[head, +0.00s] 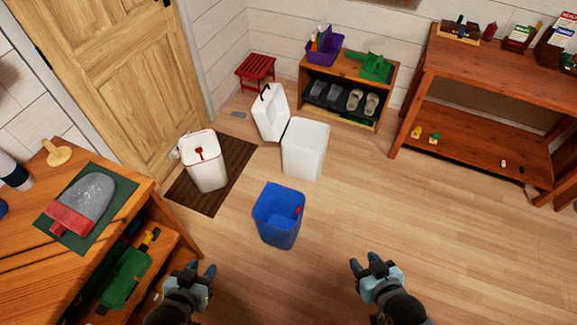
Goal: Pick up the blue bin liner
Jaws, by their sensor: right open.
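The blue bin liner (277,228) is an open-topped blue bucket. It stands upright on the wooden floor near the middle of the head view, with a small red thing at its right inner side. My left gripper (201,267) is at the bottom left, nearer to me than the liner and apart from it. It looks open and empty. My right gripper (365,260) is at the lower right of the liner, also apart from it, open and empty.
A white bin (304,152) and a white lid-like part (269,115) stand behind the liner. Another white bin (207,175) stands on a dark mat (236,158). A wooden workbench (140,205) is at left, a shelf table (480,80) at right. Floor right of the liner is clear.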

